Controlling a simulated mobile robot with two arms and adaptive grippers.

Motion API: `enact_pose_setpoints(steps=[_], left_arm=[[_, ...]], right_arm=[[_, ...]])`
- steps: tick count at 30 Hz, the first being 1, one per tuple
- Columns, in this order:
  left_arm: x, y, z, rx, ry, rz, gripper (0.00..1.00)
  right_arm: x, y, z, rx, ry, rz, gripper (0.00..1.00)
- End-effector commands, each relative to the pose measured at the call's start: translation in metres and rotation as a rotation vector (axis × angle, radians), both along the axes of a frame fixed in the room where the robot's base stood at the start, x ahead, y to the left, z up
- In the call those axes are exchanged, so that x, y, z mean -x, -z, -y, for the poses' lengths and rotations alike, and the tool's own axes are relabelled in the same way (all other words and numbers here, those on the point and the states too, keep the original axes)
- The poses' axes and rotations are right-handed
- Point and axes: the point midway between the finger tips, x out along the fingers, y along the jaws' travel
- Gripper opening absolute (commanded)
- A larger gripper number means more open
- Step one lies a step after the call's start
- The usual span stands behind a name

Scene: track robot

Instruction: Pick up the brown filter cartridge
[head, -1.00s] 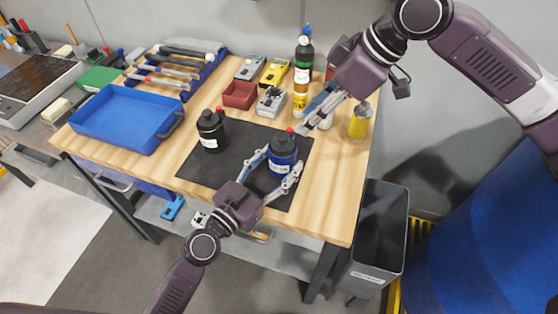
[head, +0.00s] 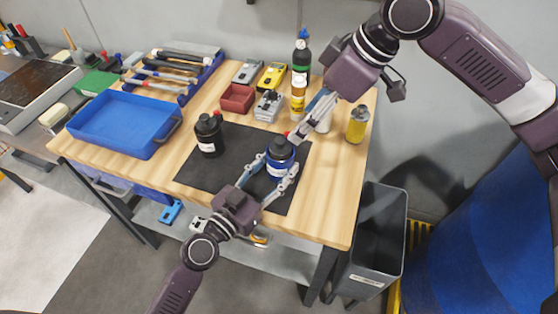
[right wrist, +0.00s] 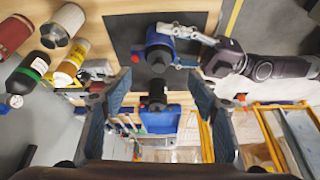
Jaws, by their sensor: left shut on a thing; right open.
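The brown filter cartridge (right wrist: 15,36) appears to be the reddish-brown cylinder at the far left of the right wrist view, cut by the frame edge. In the head view my right arm hides it. My left gripper (head: 278,167) is shut on a dark blue bottle (head: 281,152) with a black top, which stands on the black mat; the bottle also shows in the right wrist view (right wrist: 160,47). My right gripper (head: 298,137) is open and empty, above the mat's right part near the blue bottle. Its two fingers frame the lower middle of the right wrist view (right wrist: 153,95).
A pale cylinder (head: 323,123), an amber bottle (head: 298,98), a green-labelled bottle (head: 301,57) and a yellow can (head: 357,125) crowd the table's right. A black bottle (head: 208,136) stands on the mat (head: 235,165). A blue tray (head: 118,128) is left. The right front tabletop is bare.

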Motion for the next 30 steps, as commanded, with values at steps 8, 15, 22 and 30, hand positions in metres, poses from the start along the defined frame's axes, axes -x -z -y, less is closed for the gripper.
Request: enact_pose_setpoints(steps=[8,15,22,30], left_arm=[[0.000,0.000,0.000,0.000,0.000,0.000,0.16],[0.000,0.000,0.000,0.000,0.000,0.000,0.16],[0.000,0.000,0.000,0.000,0.000,0.000,0.16],[0.000,0.000,0.000,0.000,0.000,0.000,0.16]], right_arm=[[0.009,-0.019,-0.006,0.053,0.245,-0.024,0.56],[0.006,-0.010,-0.009,0.064,0.334,-0.030,0.56],[-0.004,0.026,-0.021,0.062,0.334,-0.029,0.56],[-0.009,0.046,-0.030,0.062,0.332,-0.029,0.56]])
